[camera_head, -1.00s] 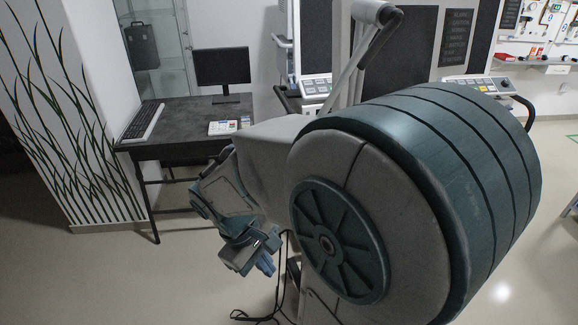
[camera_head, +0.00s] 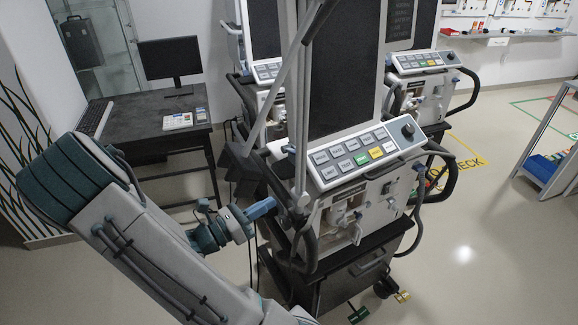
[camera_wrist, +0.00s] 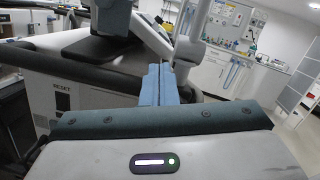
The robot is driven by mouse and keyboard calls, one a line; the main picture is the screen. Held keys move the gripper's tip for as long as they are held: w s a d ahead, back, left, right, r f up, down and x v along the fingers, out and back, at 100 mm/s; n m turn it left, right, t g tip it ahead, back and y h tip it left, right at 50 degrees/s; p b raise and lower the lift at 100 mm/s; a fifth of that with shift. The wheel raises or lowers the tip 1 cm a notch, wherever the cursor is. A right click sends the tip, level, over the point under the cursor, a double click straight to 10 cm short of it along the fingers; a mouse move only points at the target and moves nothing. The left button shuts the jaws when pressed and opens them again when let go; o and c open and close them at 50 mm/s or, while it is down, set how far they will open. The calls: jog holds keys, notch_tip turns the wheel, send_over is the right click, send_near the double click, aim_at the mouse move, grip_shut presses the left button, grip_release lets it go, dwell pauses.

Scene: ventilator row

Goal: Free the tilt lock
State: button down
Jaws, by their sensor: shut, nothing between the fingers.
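The nearest ventilator (camera_head: 350,165) stands in the middle of the head view, with a tilted key panel (camera_head: 362,153) and a dark screen (camera_head: 345,70) above it. A pale arm or post (camera_head: 301,130) rises at its left side, with a dark joint (camera_head: 298,205) at its foot. I cannot tell for certain which part is the tilt lock. My gripper (camera_head: 268,206) is shut and empty, its blue fingers pointing at this left side, close to the dark joint. In the wrist view the fingers (camera_wrist: 160,84) are together beside a pale post (camera_wrist: 187,55); contact is unclear.
A dark handle loop (camera_head: 308,240) sticks out at the ventilator's front left. More ventilators (camera_head: 425,75) stand behind. A desk (camera_head: 150,120) with a monitor (camera_head: 170,62) is at the left. A shelf rack (camera_head: 550,150) is at the right. Floor is clear at the front right.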

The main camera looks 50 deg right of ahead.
jog(key=shift+n+t+h, duration=0.6)
jog(key=shift+n+h, duration=0.1)
jog(key=shift+n, duration=0.1)
jog(key=x, duration=0.3)
jog(key=p+x, duration=0.1)
jog(key=x, duration=0.2)
jog(key=w+p+x, duration=0.1)
jog(key=x, duration=0.3)
jog(key=shift+w+d, duration=0.1)
jog(key=shift+d, duration=0.05)
jog(key=r, duration=0.1)
jog(key=w+r+p, duration=0.1)
jog(key=r, duration=0.1)
jog(key=shift+w+d+r, duration=0.1)
jog(key=shift+w, duration=0.05)
jog(key=shift+w+r, duration=0.15)
jog(key=shift+r, duration=0.05)
jog(key=shift+r+p, duration=0.1)
jog(key=shift+p, duration=0.25)
jog(key=r+n+p, duration=0.1)
jog(key=p, duration=0.3)
jog(key=shift+w+d+r+n+t, duration=0.1)
jog(key=shift+r+n+t, duration=0.15)
jog(key=shift+n+t, duration=0.15)
jog(key=shift+f, duration=0.1)
